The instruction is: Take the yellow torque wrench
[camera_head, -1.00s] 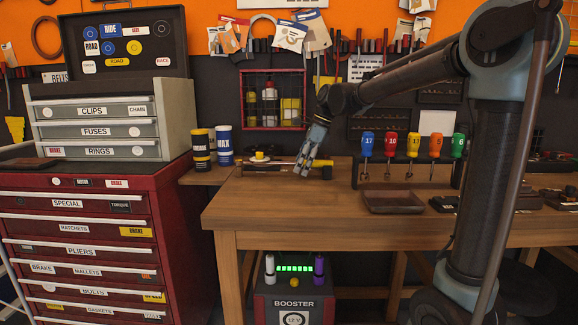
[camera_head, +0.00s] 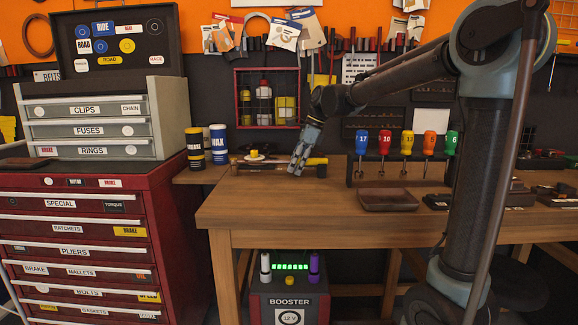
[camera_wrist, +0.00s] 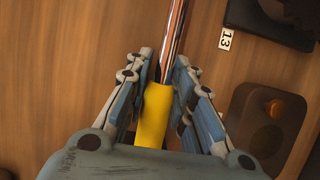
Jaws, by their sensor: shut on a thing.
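The yellow torque wrench has a yellow grip (camera_wrist: 155,115) and a shiny metal shaft (camera_wrist: 172,40) running up out of the wrist view. My gripper (camera_wrist: 166,82) is shut on the yellow grip, with fingers on both sides of it. The grip's lower end is hidden by the gripper body. In the head view my gripper (camera_head: 297,170) points down at the back left of the workbench. Beside it, a yellow piece with a dark end (camera_head: 316,162) shows. Whether the wrench is clear of the bench top I cannot tell.
The wooden workbench (camera_head: 270,205) is bare in front. A screwdriver rack (camera_head: 352,172) and a brown tray (camera_head: 386,199) stand to the right. Wax tins (camera_head: 218,145) and a red tool cabinet (camera_head: 165,215) are at left. A wire cage (camera_head: 240,100) hangs on the wall behind.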

